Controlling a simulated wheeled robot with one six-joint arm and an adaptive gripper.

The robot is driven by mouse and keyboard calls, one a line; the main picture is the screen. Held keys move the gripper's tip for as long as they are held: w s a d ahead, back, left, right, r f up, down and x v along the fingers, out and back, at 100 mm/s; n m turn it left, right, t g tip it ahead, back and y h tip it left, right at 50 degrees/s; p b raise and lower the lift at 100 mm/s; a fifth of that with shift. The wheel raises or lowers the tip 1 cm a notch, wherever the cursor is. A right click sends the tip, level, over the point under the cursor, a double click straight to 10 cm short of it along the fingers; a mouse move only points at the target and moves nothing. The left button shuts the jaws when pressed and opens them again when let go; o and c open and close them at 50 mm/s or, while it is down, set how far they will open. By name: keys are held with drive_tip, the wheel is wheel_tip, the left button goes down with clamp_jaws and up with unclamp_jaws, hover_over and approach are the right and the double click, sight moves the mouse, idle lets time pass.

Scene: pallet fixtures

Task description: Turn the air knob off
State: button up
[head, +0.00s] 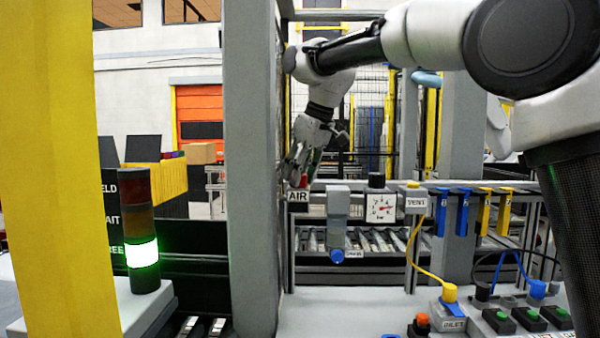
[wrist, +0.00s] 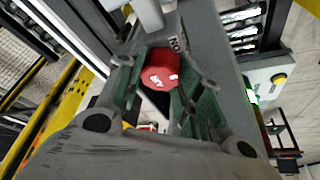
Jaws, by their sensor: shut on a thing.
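The air knob (wrist: 160,72) is red with white marking and sits between my gripper's fingers in the wrist view. My gripper (wrist: 158,90) is shut on it, with green-lined fingers on both sides. In the head view my gripper (head: 302,168) reaches down just above the AIR label (head: 298,196), beside the grey post. A little red of the knob (head: 305,181) shows between the fingers there; the rest is hidden. I cannot read the knob's turn position.
A pressure gauge (head: 381,207) and a TEST label (head: 415,202) stand right of the knob on the rail. A grey post (head: 251,160) rises close left of my gripper. Blue and yellow hangers (head: 483,212) are farther right. A stack light (head: 142,255) glows green at left.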

drive_tip(key=shift+m, duration=0.3)
drive_tip(key=m+h, duration=0.1)
drive_tip(key=m, duration=0.1)
drive_tip(key=m+t, duration=0.1)
drive_tip(key=m, duration=0.1)
drive_tip(key=shift+s+a+m+h, duration=0.1)
drive_tip(key=shift+a+m+h, duration=0.05)
drive_tip(key=shift+m+h, duration=0.25)
drive_tip(key=m, duration=0.2)
drive_tip(key=m+h, duration=0.1)
drive_tip(key=m, duration=0.1)
drive_tip(key=shift+m+t+h, duration=0.3)
drive_tip(key=shift+t, duration=0.1)
drive_tip(key=o, duration=1)
drive_tip(key=shift+o, duration=0.2)
drive_tip(key=v, duration=1.2)
drive_tip(key=shift+a, duration=0.15)
